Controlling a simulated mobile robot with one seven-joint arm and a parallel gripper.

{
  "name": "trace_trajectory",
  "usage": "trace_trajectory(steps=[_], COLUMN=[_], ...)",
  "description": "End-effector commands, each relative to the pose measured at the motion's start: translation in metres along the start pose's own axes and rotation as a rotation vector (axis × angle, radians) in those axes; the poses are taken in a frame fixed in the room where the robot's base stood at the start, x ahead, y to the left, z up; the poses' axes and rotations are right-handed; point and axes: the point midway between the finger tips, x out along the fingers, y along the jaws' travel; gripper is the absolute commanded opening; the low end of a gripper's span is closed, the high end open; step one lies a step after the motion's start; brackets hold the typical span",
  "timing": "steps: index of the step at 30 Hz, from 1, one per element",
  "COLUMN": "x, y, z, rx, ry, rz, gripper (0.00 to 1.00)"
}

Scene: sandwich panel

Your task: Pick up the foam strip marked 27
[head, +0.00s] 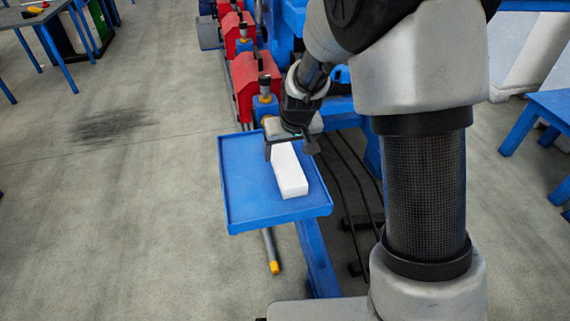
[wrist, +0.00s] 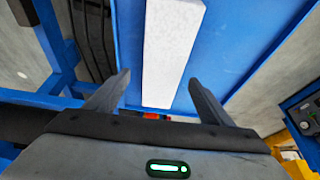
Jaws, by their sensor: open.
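A white foam strip (head: 290,178) lies flat on a blue tray (head: 241,196) in the head view. No number can be read on it. My gripper (head: 290,146) is over the strip's far end, with a finger on each side in that view. In the wrist view the strip (wrist: 171,48) runs from the top edge down between my two open fingers (wrist: 158,90). There are gaps between the strip and both fingers. Whether the fingers reach down to the strip's height I cannot tell.
Red and blue machine units (head: 244,84) stand in a row behind the tray. Black cables (head: 350,175) run along the floor to its right. A blue table (head: 550,110) stands at the right. The floor (head: 110,210) left of the tray is clear.

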Motion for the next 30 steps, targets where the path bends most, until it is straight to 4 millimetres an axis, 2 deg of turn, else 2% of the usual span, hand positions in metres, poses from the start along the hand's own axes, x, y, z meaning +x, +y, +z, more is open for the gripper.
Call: trace_trajectory(steps=[3,7,17,25,30], x=[0.022,0.039,0.044,0.044,0.044], y=[-0.003,-0.003,-0.003,-0.003,-0.003], z=[0.006,0.005,0.004,0.005,0.004], rx=[0.0,0.001,0.001,0.0,0.0], ry=[-0.004,-0.002,0.0,-0.001,0.0], rz=[0.0,0.0,0.0,0.0,0.0], gripper=[0.75,0.75,0.75,0.3,0.3])
